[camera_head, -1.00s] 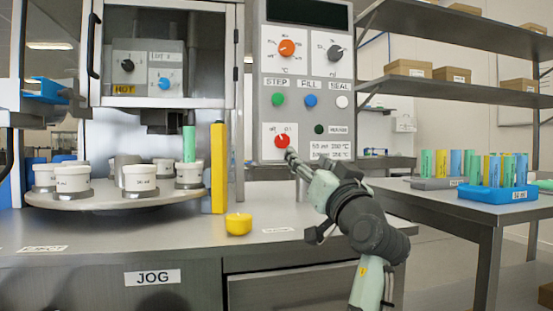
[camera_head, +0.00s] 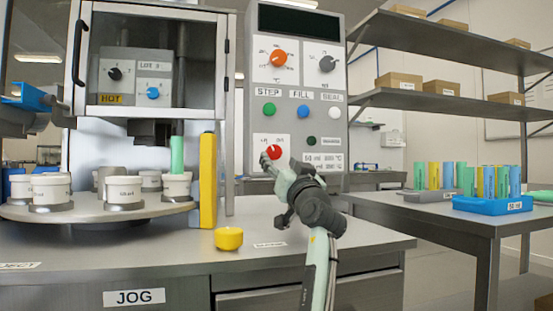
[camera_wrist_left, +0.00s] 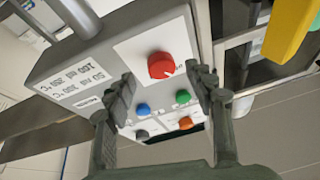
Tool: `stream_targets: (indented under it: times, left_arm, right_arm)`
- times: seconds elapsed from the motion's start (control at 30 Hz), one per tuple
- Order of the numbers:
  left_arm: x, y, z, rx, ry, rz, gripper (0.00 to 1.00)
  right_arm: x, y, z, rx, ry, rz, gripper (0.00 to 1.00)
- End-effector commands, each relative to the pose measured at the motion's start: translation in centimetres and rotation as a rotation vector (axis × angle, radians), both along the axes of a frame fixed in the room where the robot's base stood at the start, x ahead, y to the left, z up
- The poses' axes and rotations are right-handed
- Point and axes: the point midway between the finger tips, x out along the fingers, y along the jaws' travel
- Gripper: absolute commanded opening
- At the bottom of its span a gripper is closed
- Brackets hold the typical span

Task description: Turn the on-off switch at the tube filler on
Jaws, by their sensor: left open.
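The on-off switch is a round red knob (camera_head: 275,152) on a white plate at the lower left of the grey tube filler panel (camera_head: 333,100). Small labels sit above it, too small to read surely. My left gripper (camera_head: 268,161) is at the panel, just below the knob, partly overlapping it in the head view. In the left wrist view the red knob (camera_wrist_left: 160,65) lies between the two spread fingers (camera_wrist_left: 162,88), which do not appear to touch it. A thin white mark shows on its lower edge. My right gripper is not in view.
Green, blue and white buttons (camera_head: 304,112) and orange and grey dials sit above the switch. A yellow block (camera_head: 208,180) stands left of the panel, beside a turntable (camera_head: 92,213) with white jars. A yellow cup (camera_head: 229,239) stands on the counter.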

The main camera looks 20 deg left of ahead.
Motion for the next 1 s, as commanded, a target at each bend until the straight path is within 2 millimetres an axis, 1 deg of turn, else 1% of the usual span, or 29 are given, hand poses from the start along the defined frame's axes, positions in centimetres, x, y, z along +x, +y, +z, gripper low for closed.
stream_targets:
  times: [0.03, 0.23, 0.4, 0.6, 1.0]
  left_arm:
    - [0.6, 0.5, 0.6, 0.001, -0.002, 0.002, 0.54]
    - [2.2, 1.6, 1.3, 0.001, -0.002, 0.0, 0.54]
    - [2.6, 1.9, 1.4, 0.0, -0.002, 0.0, 0.54]
    - [2.6, 1.8, 1.4, 0.0, -0.002, 0.0, 0.54]
    - [2.6, 1.8, 1.4, 0.0, -0.001, 0.001, 0.05]
  right_arm:
    - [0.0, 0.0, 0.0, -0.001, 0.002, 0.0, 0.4]
    - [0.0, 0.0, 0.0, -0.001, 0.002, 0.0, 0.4]
    - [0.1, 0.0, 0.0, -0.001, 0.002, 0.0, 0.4]
    - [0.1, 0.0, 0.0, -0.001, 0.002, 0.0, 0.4]
    - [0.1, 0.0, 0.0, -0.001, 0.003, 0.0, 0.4]
